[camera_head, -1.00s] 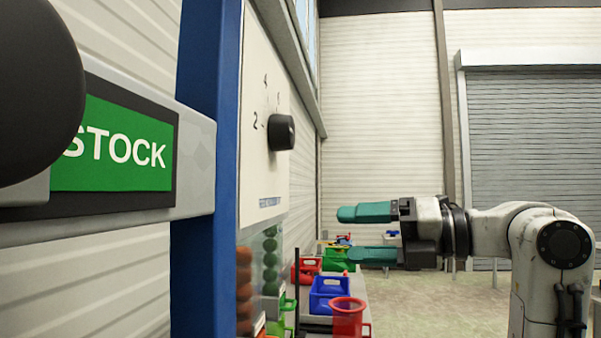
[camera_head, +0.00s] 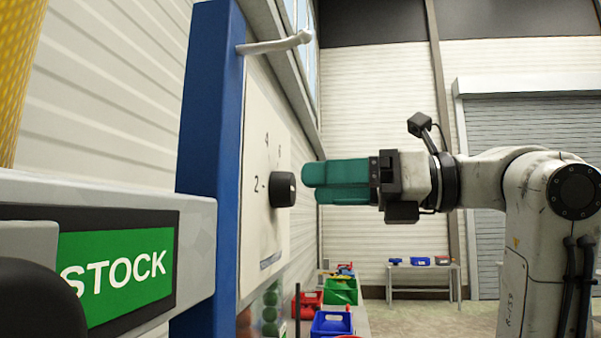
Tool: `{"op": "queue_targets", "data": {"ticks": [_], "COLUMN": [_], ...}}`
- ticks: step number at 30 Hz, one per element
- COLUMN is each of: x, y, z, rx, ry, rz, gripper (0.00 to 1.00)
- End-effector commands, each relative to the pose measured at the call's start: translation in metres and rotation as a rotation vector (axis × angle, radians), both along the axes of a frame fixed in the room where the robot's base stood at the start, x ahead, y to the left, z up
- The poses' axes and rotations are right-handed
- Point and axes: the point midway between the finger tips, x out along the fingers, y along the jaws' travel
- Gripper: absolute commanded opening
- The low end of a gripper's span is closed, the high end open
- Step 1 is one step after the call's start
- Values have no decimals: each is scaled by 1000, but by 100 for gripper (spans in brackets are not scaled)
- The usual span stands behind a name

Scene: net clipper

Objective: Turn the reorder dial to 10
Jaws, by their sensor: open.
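The reorder dial is a black round knob (camera_head: 282,189) standing out from a white panel (camera_head: 256,225) in the head view. The panel is seen at a steep angle. The marks 2 and 4 show left of and above the knob, with another, probably 6, at upper right. The 10 mark and the knob's pointer cannot be made out. My gripper (camera_head: 309,184) has teal fingers pointing left at the knob, at about its height. The fingers are open, seen nearly one behind the other. The tips look close to the knob, and I see nothing between them.
A blue post (camera_head: 208,150) stands left of the panel, with a grey rail and green STOCK sign (camera_head: 118,272) in front. A white rod (camera_head: 275,45) juts out above the panel. Coloured bins (camera_head: 332,322) stand below. Open floor lies to the right.

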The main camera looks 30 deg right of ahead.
Motion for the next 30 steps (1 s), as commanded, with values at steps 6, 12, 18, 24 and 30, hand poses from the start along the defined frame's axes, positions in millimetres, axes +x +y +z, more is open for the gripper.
{"op": "queue_targets", "data": {"ticks": [6, 12, 18, 24, 30], "x": [20, 26, 26, 26, 26], "y": [23, 31, 31, 31, 31], "z": [2, 0, -1, 0, 0], "rx": [1, 1, 1, 1, 1], "ry": [1, 1, 1, 1, 1], "rz": [1, 0, -1, -1, -1], "gripper": [75, 75, 75, 60, 41]}}
